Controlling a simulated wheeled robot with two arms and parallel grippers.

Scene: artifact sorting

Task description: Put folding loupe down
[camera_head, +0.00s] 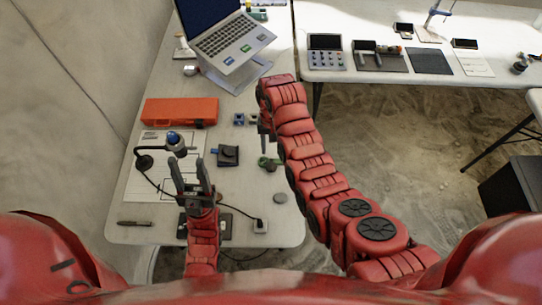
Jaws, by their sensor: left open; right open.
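My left gripper (190,172) is open above the near part of the white table (283,225), its two dark fingers apart with nothing seen between them. My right gripper (265,130) is at the table's right side, mostly hidden by its own red arm; it is open. Just below it on the table lies a small green and dark item (268,163), possibly the folding loupe; it is too small to be sure. A dark square item (228,155) with a round part lies between the two grippers.
An orange case (180,112) and a laptop (230,45) on a stand are further back. A blue-topped, dark gooseneck device (174,140) stands by the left gripper. Small blue blocks (239,119), a grey disc (280,198) and a pen-like tool (134,223) lie on the table.

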